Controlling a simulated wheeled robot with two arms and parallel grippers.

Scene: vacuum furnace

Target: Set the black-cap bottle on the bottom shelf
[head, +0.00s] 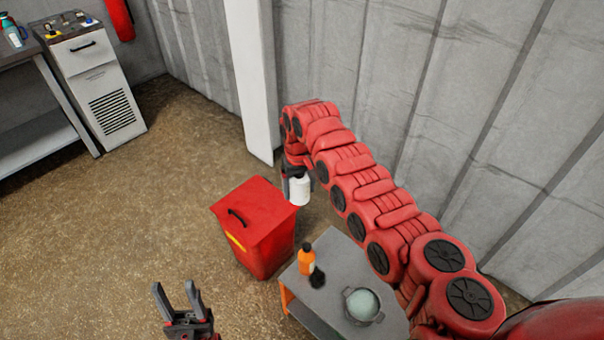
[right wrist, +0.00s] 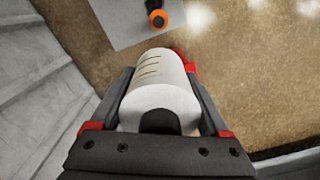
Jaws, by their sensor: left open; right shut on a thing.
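The black-cap bottle is white; in the head view its body (head: 300,191) hangs under my right gripper (head: 297,176), above the floor near the red bin. In the right wrist view the bottle (right wrist: 158,88) lies between both fingers of the right gripper (right wrist: 158,75), its dark cap toward the palm. The right gripper is shut on it. My left gripper (head: 176,290) is open and empty at the bottom of the head view. A low shelf (head: 45,150) shows under the grey bench at the left. A small grey table (head: 335,262) stands at the lower right.
The red bin (head: 262,228) stands left of the table. An orange bottle (head: 306,258), a dark brush-like item (head: 317,278) and a round bowl (head: 362,304) are on the table. A grey cabinet (head: 100,85) stands beside the bench. Brown floor is clear between bench and bin.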

